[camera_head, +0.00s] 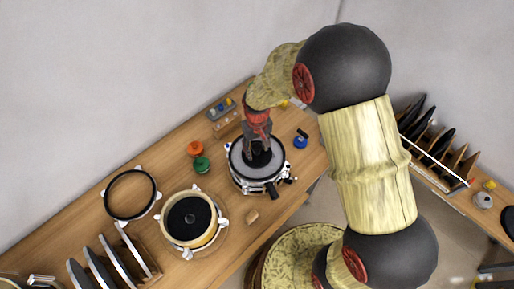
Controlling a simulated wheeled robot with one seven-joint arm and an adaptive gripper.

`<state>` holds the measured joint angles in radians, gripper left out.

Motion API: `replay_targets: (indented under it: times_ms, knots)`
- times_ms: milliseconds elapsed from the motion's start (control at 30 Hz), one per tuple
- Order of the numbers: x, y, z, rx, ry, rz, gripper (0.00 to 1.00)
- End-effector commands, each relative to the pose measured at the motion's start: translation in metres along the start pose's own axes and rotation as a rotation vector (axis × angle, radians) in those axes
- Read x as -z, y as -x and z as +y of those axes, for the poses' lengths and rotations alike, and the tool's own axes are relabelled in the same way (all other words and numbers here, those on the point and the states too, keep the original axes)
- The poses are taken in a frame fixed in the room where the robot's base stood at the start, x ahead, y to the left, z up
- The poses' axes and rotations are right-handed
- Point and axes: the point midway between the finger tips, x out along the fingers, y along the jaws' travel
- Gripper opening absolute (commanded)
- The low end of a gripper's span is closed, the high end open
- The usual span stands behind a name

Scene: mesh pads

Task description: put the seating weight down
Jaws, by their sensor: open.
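My gripper (257,148) points down over a round clamp-rimmed fixture (235,179) in the middle of the wooden bench. Its fingers are open. A grey disc (240,164) with a dark centre lies inside the fixture, right below the fingers; it looks like the seating weight. The fingers hide part of its middle, and I cannot tell whether they touch it. The disc looks level within the rim.
A second round fixture (166,231) with a black centre stands to the lower left. A black ring (107,201) lies farther left. Orange (195,149) and green (202,165) knobs, a blue piece (300,142) and a small tan block (252,216) lie nearby. Upright plates (113,259) stand lower left.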

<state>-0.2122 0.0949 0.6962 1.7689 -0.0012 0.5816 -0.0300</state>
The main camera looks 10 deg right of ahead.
Motion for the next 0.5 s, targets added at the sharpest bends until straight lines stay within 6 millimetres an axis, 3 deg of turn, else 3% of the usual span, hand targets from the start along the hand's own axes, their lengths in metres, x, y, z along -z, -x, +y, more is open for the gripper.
replay_targets:
  times_ms: [267, 500]
  knots:
    - [0.000, 0.001, 0.000, 0.000, 0.000, 0.000, 0.46]
    - [0.001, 0.030, 0.000, 0.000, 0.000, 0.005, 0.46]
